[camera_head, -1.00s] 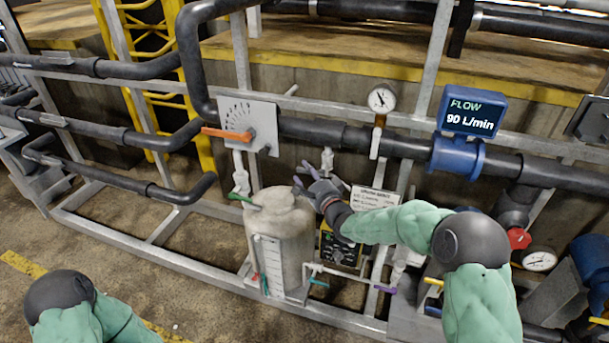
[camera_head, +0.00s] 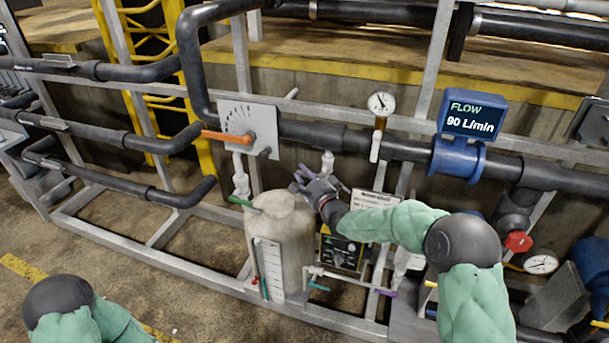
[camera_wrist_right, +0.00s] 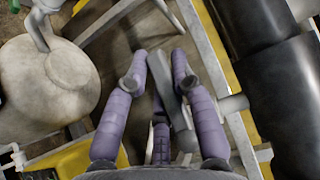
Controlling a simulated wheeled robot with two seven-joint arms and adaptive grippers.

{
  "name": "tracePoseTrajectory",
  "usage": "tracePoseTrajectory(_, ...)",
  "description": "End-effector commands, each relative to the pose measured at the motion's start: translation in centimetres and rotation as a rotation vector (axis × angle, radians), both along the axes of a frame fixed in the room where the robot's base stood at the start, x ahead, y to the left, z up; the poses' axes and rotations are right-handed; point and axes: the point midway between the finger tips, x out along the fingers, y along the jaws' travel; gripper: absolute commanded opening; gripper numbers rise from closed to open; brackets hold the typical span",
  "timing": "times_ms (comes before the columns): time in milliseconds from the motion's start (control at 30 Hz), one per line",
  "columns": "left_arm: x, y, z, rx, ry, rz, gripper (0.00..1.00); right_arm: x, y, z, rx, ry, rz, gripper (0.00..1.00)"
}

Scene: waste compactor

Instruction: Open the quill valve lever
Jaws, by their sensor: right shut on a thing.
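My right gripper (camera_head: 303,176) is just above and to the right of the grey-white tank, below the main dark pipe. In the right wrist view its purple fingers (camera_wrist_right: 163,85) are closed around a flat grey lever (camera_wrist_right: 182,118), which lies between them. A small white valve body (camera_head: 328,160) stands just behind the hand; the hand hides most of the lever in the head view. I cannot tell for sure that this is the quill valve lever. Only part of my left arm shows, at the lower left; the left gripper is out of view.
The tank (camera_head: 283,235) stands close to the hand, with a green lever (camera_head: 240,201) on its left. An orange lever (camera_head: 224,136) sits on a scale plate. A pressure gauge (camera_head: 382,103) and a blue flow meter (camera_head: 470,115) reading 90 L/min are on the pipe.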

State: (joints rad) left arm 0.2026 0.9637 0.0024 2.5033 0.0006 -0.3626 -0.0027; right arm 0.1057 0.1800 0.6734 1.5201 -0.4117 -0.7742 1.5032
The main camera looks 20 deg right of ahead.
Motion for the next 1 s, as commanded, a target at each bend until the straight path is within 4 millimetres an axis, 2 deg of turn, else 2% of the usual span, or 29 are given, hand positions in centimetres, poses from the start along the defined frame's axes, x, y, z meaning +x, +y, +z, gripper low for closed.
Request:
tracePoseTrajectory(367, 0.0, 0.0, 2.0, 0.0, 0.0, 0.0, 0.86, -0.1, -0.1, -0.7, -0.138, 0.099, 0.0, 0.0)
tracePoseTrajectory(700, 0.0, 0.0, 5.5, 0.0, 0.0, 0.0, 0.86, -0.5, -0.6, -1.9, -0.369, 0.257, 0.001, 0.0)
tracePoseTrajectory(1000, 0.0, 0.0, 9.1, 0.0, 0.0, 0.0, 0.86, -0.8, -1.0, -2.7, -0.506, 0.352, 0.002, 0.0)
